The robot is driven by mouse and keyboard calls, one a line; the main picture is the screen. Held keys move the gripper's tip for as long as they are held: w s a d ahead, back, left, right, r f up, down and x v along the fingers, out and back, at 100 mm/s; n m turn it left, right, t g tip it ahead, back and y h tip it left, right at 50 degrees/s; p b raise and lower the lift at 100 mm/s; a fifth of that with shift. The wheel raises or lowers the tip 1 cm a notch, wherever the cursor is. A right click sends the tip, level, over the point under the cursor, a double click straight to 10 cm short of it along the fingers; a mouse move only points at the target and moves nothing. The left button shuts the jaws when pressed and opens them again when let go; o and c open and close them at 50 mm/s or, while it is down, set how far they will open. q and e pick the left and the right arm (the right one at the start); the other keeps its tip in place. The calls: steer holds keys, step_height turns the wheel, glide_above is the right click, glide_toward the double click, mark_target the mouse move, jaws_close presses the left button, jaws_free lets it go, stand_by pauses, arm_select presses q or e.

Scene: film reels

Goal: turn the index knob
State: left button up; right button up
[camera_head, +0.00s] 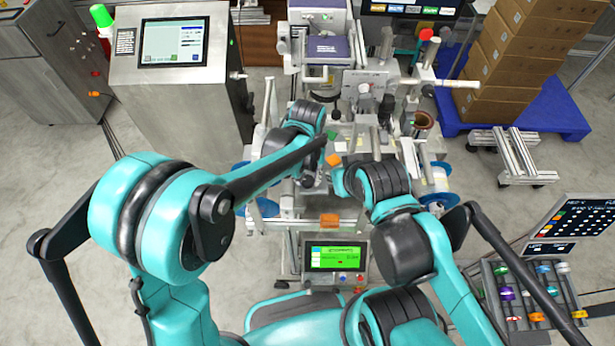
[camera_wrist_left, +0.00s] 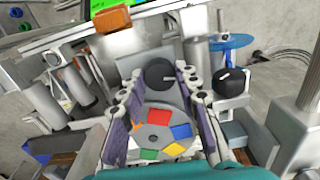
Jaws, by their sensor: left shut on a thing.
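A grey disc (camera_wrist_left: 157,115) with several coloured patches shows between the fingers, nearer the camera. In the head view my left gripper (camera_head: 309,178) is low over the middle of the machine, and the knob is hidden. My right gripper is hidden behind its own arm.
A second black knob (camera_wrist_left: 231,81) with a white mark stands just right of the fingers. Blue reels (camera_wrist_left: 228,41) flank the machine. A green-lit screen (camera_head: 337,257) and an orange block (camera_head: 329,220) are at its near side. Metal posts and brackets crowd the space.

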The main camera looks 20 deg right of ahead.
mark_target(308, 180)
arm_select(q)
steer(key=shift+n, duration=1.2)
steer(key=o, duration=1.2)
steer(key=shift+c, duration=0.2)
steer(key=shift+r, duration=0.1)
step_height(308, 180, up, 12)
